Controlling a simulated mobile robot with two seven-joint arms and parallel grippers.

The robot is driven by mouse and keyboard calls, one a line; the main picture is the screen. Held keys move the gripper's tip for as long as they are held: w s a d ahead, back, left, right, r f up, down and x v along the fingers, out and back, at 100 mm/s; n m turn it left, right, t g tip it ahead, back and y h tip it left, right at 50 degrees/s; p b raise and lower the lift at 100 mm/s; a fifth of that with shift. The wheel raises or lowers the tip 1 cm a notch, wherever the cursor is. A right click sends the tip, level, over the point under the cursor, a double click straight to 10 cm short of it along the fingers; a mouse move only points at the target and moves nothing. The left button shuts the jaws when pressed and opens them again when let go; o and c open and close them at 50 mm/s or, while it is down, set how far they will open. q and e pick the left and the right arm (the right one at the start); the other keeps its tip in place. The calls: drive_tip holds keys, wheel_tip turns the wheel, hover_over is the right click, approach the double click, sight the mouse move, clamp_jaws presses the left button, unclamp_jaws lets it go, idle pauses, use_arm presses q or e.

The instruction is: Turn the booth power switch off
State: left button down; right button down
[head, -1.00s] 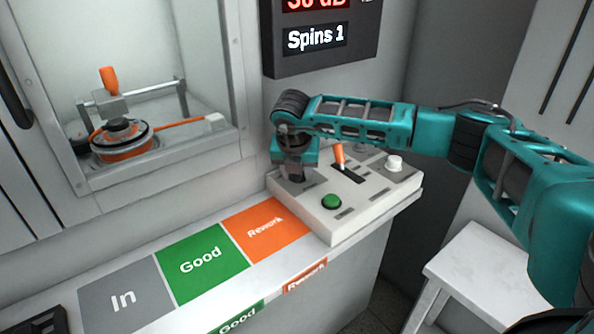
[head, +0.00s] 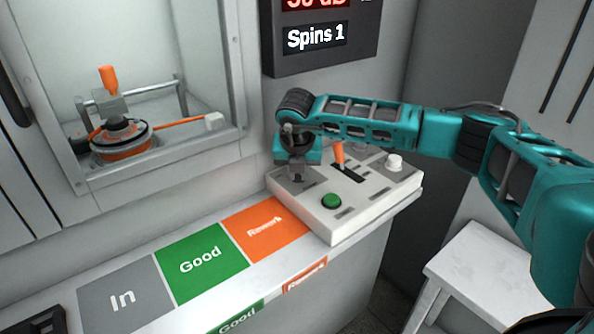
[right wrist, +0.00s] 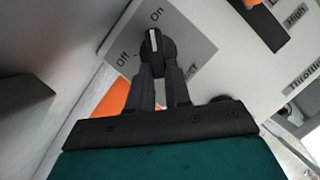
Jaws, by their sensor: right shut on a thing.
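The booth power switch is a black rotary knob (right wrist: 154,45) on a grey plate marked "On" and "Off" in the right wrist view. The white line on the knob points toward "On". My right gripper (right wrist: 159,72) is shut on the knob, one finger at each side. In the head view my right gripper (head: 297,180) points down at the back left corner of the white control box (head: 350,222) and hides the knob. My left gripper is not in view.
The control box also carries a green button (head: 331,201), an orange-handled lever (head: 339,153) and a white knob (head: 394,162). A shelf with "In", "Good" and "Rework" (head: 265,231) areas lies to the left. A glazed booth holds a hub motor (head: 121,140).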

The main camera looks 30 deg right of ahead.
drive_tip(key=n, duration=0.1)
drive_tip(key=n+y, duration=0.1)
drive_tip(key=n, duration=0.1)
drive_tip(key=shift+s+d+t+b, duration=0.2)
drive_tip(key=shift+d+t+b, duration=0.1)
drive_tip(key=shift+d+b, duration=0.1)
drive_tip(key=n, duration=0.2)
drive_tip(key=d+n+y, duration=0.1)
drive_tip(key=shift+n+y, duration=0.3)
drive_tip(key=shift+n, duration=0.1)
drive_tip(key=n+y, duration=0.1)
drive_tip(key=n, duration=0.1)
drive_tip(key=d+n+y, duration=0.1)
drive_tip(key=n, duration=0.2)
drive_tip(key=shift+w+r+p, duration=0.1)
drive_tip(key=shift+w+p, duration=0.05)
drive_tip(key=shift+p, duration=0.15)
drive_tip(key=n, duration=0.2)
drive_tip(key=shift+w+d+n+y, duration=0.15)
drive_tip(key=shift+d+n+y, duration=0.1)
drive_tip(key=shift+n+y, duration=0.15)
drive_tip(key=shift+w+d+n+g+y, duration=0.2)
drive_tip(key=shift+n+g+y, duration=0.3)
drive_tip(key=shift+n, duration=0.7)
drive_tip(key=c, duration=1.1)
unclamp_jaws()
drive_tip(key=shift+o, duration=0.2)
